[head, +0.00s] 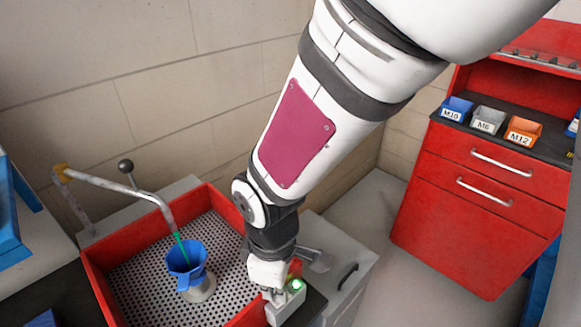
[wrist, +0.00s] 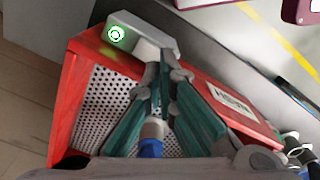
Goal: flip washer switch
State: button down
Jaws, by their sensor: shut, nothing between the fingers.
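The washer switch is a small pale box (head: 287,306) with a lit green button at the right front of the red parts washer (head: 97,286). In the wrist view the switch box (wrist: 150,36) is at the top, its green ring glowing at the left end. My gripper (wrist: 163,60) has its teal fingers together, with nothing between them. The fingertips are close to the box's near side; I cannot tell whether they touch. In the head view my gripper (head: 272,292) is right beside the switch and hides part of it.
A curved spout (head: 130,187) sends a green stream into a blue cup (head: 186,262) over the washer's perforated tray. A red cabinet (head: 480,200) with labelled bins, including an orange one (head: 523,131), stands at right. The floor between is clear.

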jog(key=shift+f, duration=0.15)
notch_tip(320, 180, up, 7)
jog(key=p, duration=0.4)
dwell(0.5)
jog(key=shift+d, duration=0.1)
dwell(0.4)
jog(key=w+d+r+m+t, duration=0.1)
jog(key=d+r+m+t, duration=0.2)
jog(key=d+r+m, duration=0.65)
jog(key=s+d+r+m+t, duration=0.2)
jog(key=s+d+r+m, duration=0.4)
jog(key=d+r, duration=0.5)
jog(key=shift+s+d+t, duration=0.3)
jog(key=shift+s+d, duration=0.45)
jog(key=shift+d, duration=0.45)
